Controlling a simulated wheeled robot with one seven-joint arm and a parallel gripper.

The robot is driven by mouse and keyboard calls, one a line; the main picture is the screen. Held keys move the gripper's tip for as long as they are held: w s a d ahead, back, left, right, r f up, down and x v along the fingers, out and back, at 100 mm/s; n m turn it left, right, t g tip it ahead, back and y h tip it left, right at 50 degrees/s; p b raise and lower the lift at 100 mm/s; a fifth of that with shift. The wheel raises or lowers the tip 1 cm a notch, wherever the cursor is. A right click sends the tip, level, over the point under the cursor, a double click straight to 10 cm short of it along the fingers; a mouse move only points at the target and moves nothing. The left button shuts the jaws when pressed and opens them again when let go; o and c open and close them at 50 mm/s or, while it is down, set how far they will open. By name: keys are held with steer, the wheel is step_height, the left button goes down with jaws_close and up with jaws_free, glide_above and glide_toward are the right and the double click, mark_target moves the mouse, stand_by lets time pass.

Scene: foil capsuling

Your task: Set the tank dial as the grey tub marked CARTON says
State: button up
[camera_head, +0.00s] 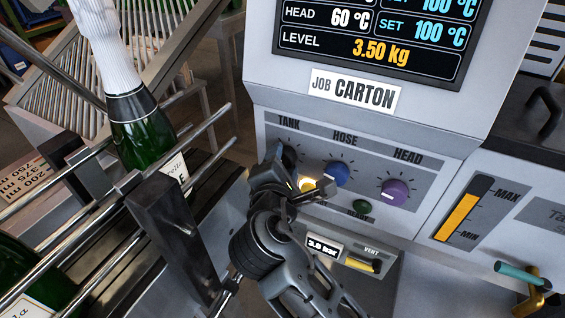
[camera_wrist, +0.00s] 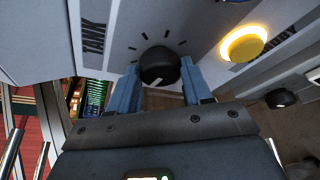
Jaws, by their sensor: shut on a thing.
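The black TANK dial (camera_wrist: 158,65) sits between the two blue-grey fingers of my gripper (camera_wrist: 161,70) in the wrist view, and the gripper is shut on it. A white mark shows on the dial's lower edge, with tick marks around its upper side. In the head view my gripper (camera_head: 288,172) is at the TANK end of the panel and hides most of the dial. The machine carries a JOB CARTON sign (camera_head: 355,92). I see no grey tub in either view.
The blue HOSE dial (camera_head: 336,174) and purple HEAD dial (camera_head: 394,192) are to the right. A lit yellow button (camera_wrist: 244,43) is close beside my gripper. A green button (camera_head: 361,206) sits lower. Green bottles (camera_head: 143,138) stand between rails at left.

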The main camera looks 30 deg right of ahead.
steer(key=shift+c, duration=1.2)
steer(key=shift+f, duration=0.1)
steer(key=shift+w+a+f+m+t+h+b, duration=0.25)
steer(key=shift+m+h+b, duration=1.05)
steer(key=shift+m+b, duration=4.05)
steer(key=shift+s+d+f+m+t+h+b, duration=0.4)
steer(key=shift+m+h+b, duration=1.65)
steer(key=shift+b, duration=5.85)
steer(key=shift+w+a+f+m+t+h+b, duration=0.1)
steer(key=shift+w+a+m+t+h+b, duration=0.35)
steer(key=shift+m+b, duration=5.25)
steer(key=shift+d+r+n+h+b, duration=0.15)
steer(key=shift+n+h+b, duration=0.15)
steer(key=shift+n+b, duration=0.6)
steer(key=o, duration=1)
steer(key=shift+o, duration=0.2)
steer(key=shift+s, duration=0.1)
